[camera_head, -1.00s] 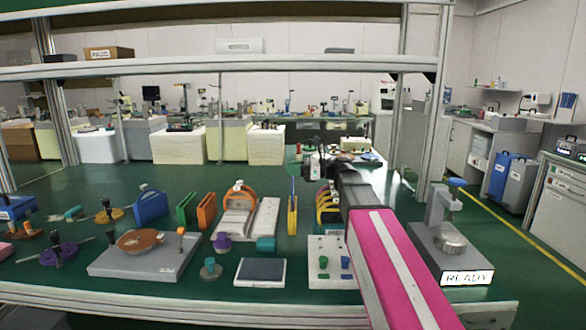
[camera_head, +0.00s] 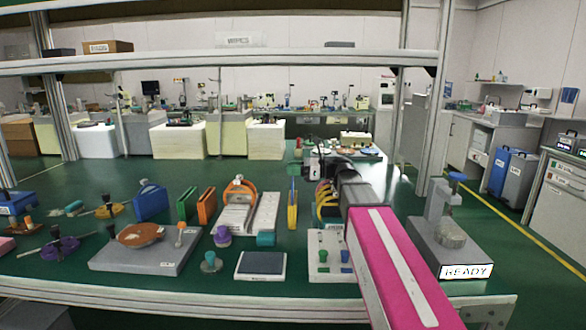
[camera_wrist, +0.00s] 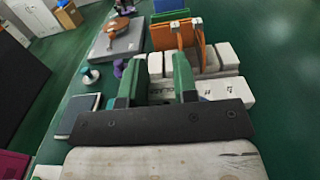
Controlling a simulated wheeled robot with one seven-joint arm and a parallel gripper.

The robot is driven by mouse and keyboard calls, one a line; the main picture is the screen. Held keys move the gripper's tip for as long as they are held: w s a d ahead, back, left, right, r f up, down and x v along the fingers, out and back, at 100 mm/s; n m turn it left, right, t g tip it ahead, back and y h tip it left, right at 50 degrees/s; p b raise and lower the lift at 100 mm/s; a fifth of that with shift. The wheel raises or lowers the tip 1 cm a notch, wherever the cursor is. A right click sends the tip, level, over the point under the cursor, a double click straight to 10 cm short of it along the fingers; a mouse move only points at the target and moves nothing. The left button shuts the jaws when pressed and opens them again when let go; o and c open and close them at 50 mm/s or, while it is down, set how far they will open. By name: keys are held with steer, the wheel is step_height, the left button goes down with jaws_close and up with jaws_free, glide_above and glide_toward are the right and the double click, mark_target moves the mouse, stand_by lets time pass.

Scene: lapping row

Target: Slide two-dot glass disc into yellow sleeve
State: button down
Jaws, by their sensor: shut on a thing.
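My gripper (camera_head: 294,168) is at the back right of the bench, above the upright yellow sleeve (camera_head: 292,214). In the wrist view its two green fingers (camera_wrist: 163,82) stand a little apart, past a dark crossbar. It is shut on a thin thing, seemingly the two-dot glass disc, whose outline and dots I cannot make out. The yellow sleeve stands narrow and edge-on in the head view. I do not make it out in the wrist view. I cannot tell whether the disc touches the sleeve.
A white fixture with an orange arch (camera_head: 237,187) stands left of the yellow sleeve, with orange (camera_head: 207,207) and green (camera_head: 187,203) sleeves farther left. Yellow arches (camera_head: 326,203) stand close on the right. A white peg board (camera_head: 328,238) and a dark pad (camera_head: 261,263) lie in front.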

steer(key=shift+f, duration=1)
steer(key=shift+s+f, duration=0.1)
steer(key=shift+f, duration=0.5)
steer(key=shift+f, duration=0.3)
steer(key=shift+s+f, duration=0.2)
steer(key=shift+f, duration=0.6)
steer(key=shift+r, duration=0.15)
steer(key=shift+w+r, duration=0.15)
steer(key=shift+r, duration=0.65)
steer(key=shift+w+r, duration=0.15)
steer(key=shift+r, duration=2.55)
steer(key=shift+s+f, duration=0.1)
steer(key=shift+f, duration=1.25)
stand_by(0.3)
